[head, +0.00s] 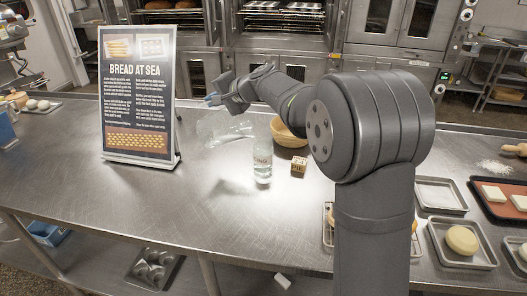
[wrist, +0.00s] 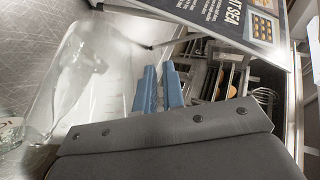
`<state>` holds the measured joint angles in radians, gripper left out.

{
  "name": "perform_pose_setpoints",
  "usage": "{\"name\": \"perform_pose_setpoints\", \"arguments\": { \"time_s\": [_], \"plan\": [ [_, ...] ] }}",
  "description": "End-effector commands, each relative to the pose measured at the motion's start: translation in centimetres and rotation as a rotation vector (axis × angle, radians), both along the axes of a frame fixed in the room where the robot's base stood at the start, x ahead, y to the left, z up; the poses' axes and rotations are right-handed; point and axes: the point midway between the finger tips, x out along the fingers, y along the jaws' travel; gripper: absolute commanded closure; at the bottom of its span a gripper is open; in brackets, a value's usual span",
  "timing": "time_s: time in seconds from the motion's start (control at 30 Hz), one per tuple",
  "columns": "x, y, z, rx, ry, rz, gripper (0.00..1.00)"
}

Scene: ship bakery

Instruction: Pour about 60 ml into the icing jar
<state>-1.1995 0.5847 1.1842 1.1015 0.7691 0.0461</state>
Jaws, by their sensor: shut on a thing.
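A clear, see-through vessel (head: 231,132) hangs tilted over the steel counter, left of the labelled glass jar. It fills the left of the wrist view (wrist: 75,75). My gripper (head: 213,99) has blue fingertips and is shut on this clear vessel; the exact grip point is hard to see. In the wrist view the fingers (wrist: 158,88) are close together beside it. The upright clear glass jar (head: 262,160) has a label ending in "NG", probably the icing jar. Part of a glass thing, likely this jar, shows at the wrist view's lower left (wrist: 11,132). Liquid levels cannot be made out.
A "BREAD AT SEA" sign (head: 139,95) stands left of my gripper. A small printed box (head: 299,164) and a wooden-coloured bowl (head: 287,134) are right of the jar. Trays with dough (head: 461,264) lie at right. The counter's front left is clear.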

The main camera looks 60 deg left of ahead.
Motion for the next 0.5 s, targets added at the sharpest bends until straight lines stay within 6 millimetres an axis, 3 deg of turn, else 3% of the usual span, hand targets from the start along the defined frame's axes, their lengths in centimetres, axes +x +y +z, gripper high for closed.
{"name": "perform_pose_setpoints", "arguments": {
  "time_s": [0.5],
  "plan": [
    [-1.2,1.0,-1.6,-0.084,-0.097,0.002,1.00]
  ]
}}
